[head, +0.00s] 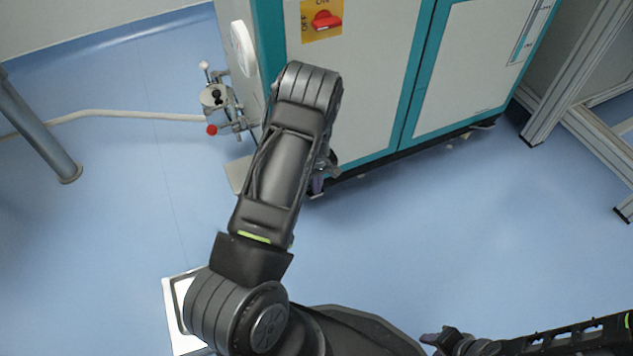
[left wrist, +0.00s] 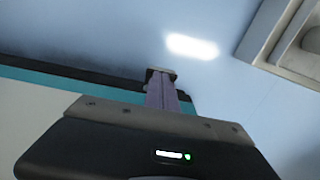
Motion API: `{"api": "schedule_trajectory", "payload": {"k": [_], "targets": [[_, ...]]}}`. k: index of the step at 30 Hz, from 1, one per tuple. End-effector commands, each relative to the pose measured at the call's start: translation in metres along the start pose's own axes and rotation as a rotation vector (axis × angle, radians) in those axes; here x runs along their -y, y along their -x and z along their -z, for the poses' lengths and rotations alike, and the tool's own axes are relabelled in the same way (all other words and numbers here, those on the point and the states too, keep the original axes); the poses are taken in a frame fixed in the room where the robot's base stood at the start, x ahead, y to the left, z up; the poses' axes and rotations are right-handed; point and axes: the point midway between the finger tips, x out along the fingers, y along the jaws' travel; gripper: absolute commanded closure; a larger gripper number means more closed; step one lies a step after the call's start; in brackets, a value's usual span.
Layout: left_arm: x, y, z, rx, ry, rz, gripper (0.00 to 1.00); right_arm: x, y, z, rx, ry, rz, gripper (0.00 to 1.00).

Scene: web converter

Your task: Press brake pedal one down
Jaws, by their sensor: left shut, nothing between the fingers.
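No part in view can be told for sure as brake pedal one. A pale framed piece with a recessed middle (head: 168,292) lies on the floor at the lower left of the head view, partly behind my left arm. A similar pale piece (left wrist: 258,40) shows at the upper right of the left wrist view. I cannot tell if either is the pedal. My left gripper (head: 317,188) is shut and empty, low by the cabinet's bottom edge and mostly behind my arm. Its closed purple fingers show in the left wrist view (left wrist: 160,76). My right gripper (head: 432,338) is at the bottom edge.
The white and teal cabinet (head: 365,90) stands at the top, with a red switch (head: 325,20). A metal fitting with a red knob (head: 217,97) and a pale hose (head: 110,113) are to its left. Metal framing (head: 575,85) stands right. The blue floor (head: 450,230) is clear right of centre.

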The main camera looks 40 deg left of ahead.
Motion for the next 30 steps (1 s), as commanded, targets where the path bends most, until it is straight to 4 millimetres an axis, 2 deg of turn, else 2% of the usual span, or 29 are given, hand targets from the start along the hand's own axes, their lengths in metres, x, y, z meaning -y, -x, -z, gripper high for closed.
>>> {"api": "schedule_trajectory", "payload": {"k": [30], "targets": [[-0.0001, -0.0063, 0.0001, -0.090, -0.003, 0.001, 1.00, 0.0013, 0.0038, -0.0004, 0.002, 0.001, 0.000, 0.64]]}}
